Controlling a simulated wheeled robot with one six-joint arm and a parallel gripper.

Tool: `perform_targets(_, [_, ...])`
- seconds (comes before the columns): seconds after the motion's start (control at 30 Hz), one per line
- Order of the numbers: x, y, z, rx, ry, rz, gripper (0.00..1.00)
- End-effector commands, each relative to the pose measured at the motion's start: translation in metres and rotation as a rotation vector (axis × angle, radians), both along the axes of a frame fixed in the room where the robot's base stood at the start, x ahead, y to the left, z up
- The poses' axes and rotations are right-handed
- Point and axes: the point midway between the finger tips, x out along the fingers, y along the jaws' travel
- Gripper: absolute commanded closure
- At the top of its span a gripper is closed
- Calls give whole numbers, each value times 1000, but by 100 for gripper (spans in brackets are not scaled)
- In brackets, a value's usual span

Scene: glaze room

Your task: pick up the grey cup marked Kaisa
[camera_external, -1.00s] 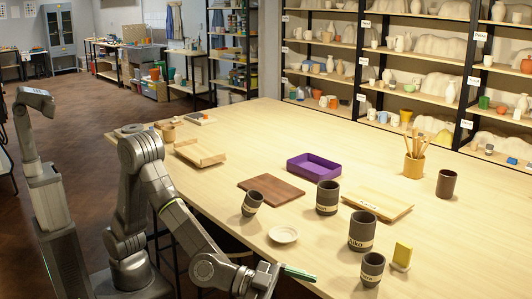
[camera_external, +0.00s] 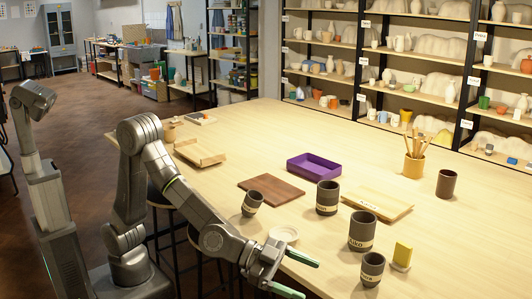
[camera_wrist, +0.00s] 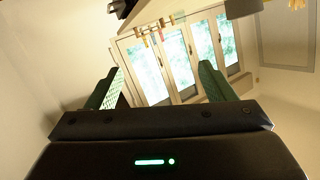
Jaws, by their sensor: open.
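Several dark grey cups with pale name bands stand on the table: a small one (camera_external: 252,203) on the left, a taller one (camera_external: 327,198) in the middle, a large one (camera_external: 362,231) and a small one (camera_external: 372,269) at the front right. The large one's band seems to read Aiko. The other bands are too small to read, so I cannot tell which cup is marked Kaisa. My gripper (camera_external: 305,278) is open and empty at the table's front edge, left of the front small cup. In the wrist view the green fingers (camera_wrist: 160,75) are apart with nothing between them.
A cream dish (camera_external: 284,234) lies between my gripper and the left cup. A dark plain cup (camera_external: 446,184) stands farther right. Windows (camera_wrist: 180,60) fill the wrist view's middle.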

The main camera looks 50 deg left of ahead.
Motion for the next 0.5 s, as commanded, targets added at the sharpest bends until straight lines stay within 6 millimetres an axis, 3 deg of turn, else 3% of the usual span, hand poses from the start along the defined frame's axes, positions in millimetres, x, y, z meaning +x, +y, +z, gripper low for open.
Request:
perform_targets(0.03, [22,19,25,25,34,7,24])
perform_targets(0.1, [45,47,37,82,98,13,24])
perform_targets(0.27, [91,129,53,238,250,86,24])
perform_targets(0.5, [134,286,66,489,493,360,24])
